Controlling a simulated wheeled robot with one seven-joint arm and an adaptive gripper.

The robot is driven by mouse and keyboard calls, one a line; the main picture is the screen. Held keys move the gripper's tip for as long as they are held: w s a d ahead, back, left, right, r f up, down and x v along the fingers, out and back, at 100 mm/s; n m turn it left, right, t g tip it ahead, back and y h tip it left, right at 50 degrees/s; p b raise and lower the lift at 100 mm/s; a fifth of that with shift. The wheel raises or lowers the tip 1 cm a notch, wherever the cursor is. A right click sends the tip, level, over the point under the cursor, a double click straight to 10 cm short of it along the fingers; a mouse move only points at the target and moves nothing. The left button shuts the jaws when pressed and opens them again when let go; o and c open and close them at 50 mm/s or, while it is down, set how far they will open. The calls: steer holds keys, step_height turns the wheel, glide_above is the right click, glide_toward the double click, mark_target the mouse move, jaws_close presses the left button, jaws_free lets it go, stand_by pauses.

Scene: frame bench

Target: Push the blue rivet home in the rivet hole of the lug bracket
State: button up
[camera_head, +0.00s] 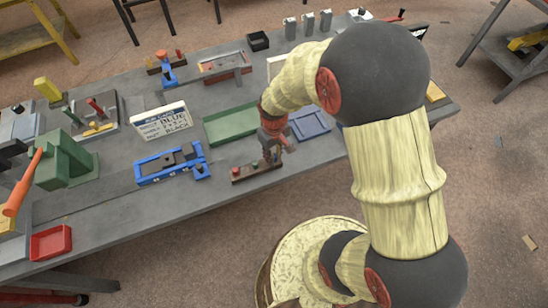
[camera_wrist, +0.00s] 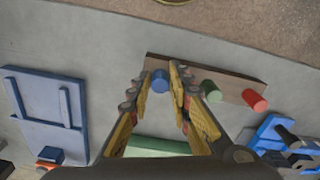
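The blue rivet (camera_wrist: 160,82) stands at one end of a brown wooden block (camera_wrist: 232,82), with a green rivet (camera_wrist: 211,91) and a red rivet (camera_wrist: 255,100) along the same block. My gripper (camera_wrist: 159,76) is open, with its yellow-padded fingers on either side of the blue rivet. I cannot tell whether either finger touches it. In the head view my gripper (camera_head: 272,157) is over the right end of the block (camera_head: 256,172) and hides the blue rivet. I cannot make out the lug bracket or its rivet hole with certainty.
A blue vise-like fixture (camera_head: 172,165) lies left of the block. A green tray (camera_head: 232,123) and a blue tray (camera_head: 309,124) lie behind it. A printed job card (camera_head: 161,122), a green press (camera_head: 66,160) and a red tray (camera_head: 51,243) are further left. The bench's front edge is close.

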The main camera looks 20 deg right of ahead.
jaws_close()
